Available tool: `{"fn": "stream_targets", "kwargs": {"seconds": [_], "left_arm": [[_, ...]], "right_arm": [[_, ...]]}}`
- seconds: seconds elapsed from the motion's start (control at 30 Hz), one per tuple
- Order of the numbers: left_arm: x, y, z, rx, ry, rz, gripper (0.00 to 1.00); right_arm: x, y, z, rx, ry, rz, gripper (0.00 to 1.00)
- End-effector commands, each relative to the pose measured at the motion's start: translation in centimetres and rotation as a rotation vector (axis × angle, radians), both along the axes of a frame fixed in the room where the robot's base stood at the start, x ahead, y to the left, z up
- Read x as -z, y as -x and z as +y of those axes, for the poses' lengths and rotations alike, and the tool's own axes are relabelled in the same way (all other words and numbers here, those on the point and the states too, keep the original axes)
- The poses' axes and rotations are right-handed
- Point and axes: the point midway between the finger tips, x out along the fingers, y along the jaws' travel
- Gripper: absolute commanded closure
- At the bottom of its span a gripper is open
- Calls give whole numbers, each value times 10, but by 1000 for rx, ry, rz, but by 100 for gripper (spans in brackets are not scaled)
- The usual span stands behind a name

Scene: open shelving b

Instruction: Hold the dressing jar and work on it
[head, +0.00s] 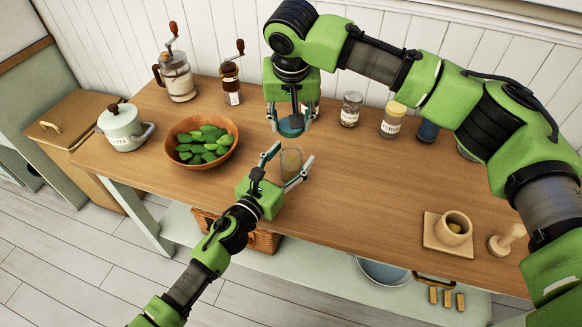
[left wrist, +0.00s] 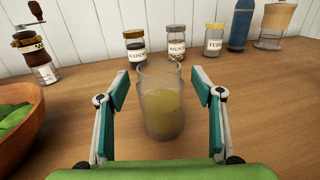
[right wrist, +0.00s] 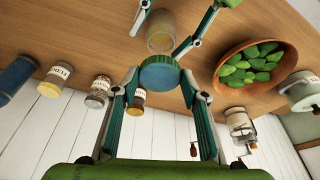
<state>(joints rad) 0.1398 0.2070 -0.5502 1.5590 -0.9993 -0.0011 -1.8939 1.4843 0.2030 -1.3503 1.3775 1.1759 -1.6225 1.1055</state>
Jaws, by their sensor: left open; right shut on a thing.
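The dressing jar (head: 291,163) is an open-topped glass with a yellowish filling, standing upright on the wooden counter. It shows in the left wrist view (left wrist: 162,103), between the fingers. My left gripper (head: 287,166) is open, its fingers on either side of the jar with visible gaps in the left wrist view. My right gripper (head: 290,122) is shut on a round teal lid (right wrist: 160,74), held behind the jar in the head view and apart from it. The lid's underside is hidden.
A wooden bowl of green leaves (head: 228,155) stands just left of the jar. Behind are two grinders (head: 177,78), a spice jar (head: 351,108) and a yellow-lidded jar (head: 392,121). A mortar (head: 453,229) stands at right.

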Motion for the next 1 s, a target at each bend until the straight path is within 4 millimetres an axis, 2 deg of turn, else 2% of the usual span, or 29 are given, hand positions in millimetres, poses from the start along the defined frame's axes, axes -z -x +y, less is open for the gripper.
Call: {"fn": "stream_targets", "kwargs": {"seconds": [0.37, 0.5, 0.6, 0.73, 1.0], "left_arm": [[0, -4, -2, 1, 0, 1, 39], [0, -3, -2, 0, 0, 1, 76], [0, -3, -2, 1, -1, 1, 99], [1, -3, -2, 1, -1, 1, 99], [0, -3, -2, 1, -1, 1, 99]], "right_arm": [[0, 0, 0, 0, 0, 0, 70], [0, 0, 0, 0, 0, 0, 70], [0, 0, 0, 0, 0, 0, 70], [6, 0, 0, 0, 1, 1, 70], [44, 1, 0, 0, 1, 0, 70]]}}
